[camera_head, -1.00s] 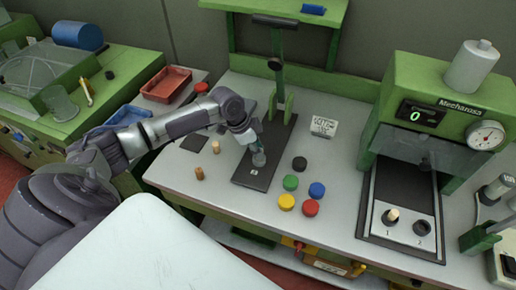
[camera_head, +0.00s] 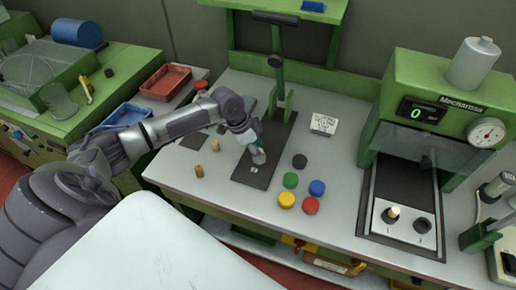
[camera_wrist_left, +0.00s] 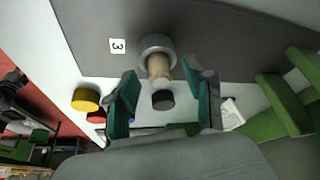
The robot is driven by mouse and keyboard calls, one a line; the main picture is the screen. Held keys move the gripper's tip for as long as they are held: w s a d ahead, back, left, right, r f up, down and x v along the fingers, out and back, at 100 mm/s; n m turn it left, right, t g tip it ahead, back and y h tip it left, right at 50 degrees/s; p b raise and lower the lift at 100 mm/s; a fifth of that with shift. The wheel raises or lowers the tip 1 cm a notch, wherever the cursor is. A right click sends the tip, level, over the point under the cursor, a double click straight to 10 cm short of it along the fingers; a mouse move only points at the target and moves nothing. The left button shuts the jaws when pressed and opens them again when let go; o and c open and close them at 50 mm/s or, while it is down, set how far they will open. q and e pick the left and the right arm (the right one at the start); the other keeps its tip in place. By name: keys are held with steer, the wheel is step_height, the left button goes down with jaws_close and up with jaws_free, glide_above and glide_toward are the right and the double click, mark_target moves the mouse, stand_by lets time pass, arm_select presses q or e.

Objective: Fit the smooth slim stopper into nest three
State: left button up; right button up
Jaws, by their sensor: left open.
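In the left wrist view a tan cork stopper (camera_wrist_left: 158,66) stands in a grey ring-shaped nest (camera_wrist_left: 152,41), beside a white label with a 3 (camera_wrist_left: 117,46). My left gripper (camera_wrist_left: 160,74) is open, with one finger on each side of the stopper and gaps visible. In the head view this gripper (camera_head: 257,158) is low over the dark plate (camera_head: 275,150) and hides the nest and stopper. How deep the stopper sits, and whether it is smooth, I cannot tell. My right gripper is not in view.
Two other stoppers (camera_head: 215,145) (camera_head: 199,171) stand left of the plate. Coloured caps (camera_head: 287,200) lie to its right. A lever stand (camera_head: 279,85) rises behind. The green machine (camera_head: 440,95) at the right has a cork (camera_head: 392,213) in place 1; place 2 (camera_head: 422,226) looks empty.

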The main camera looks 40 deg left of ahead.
arm_select(q)
steer(key=v, duration=1.2)
stand_by(0.3)
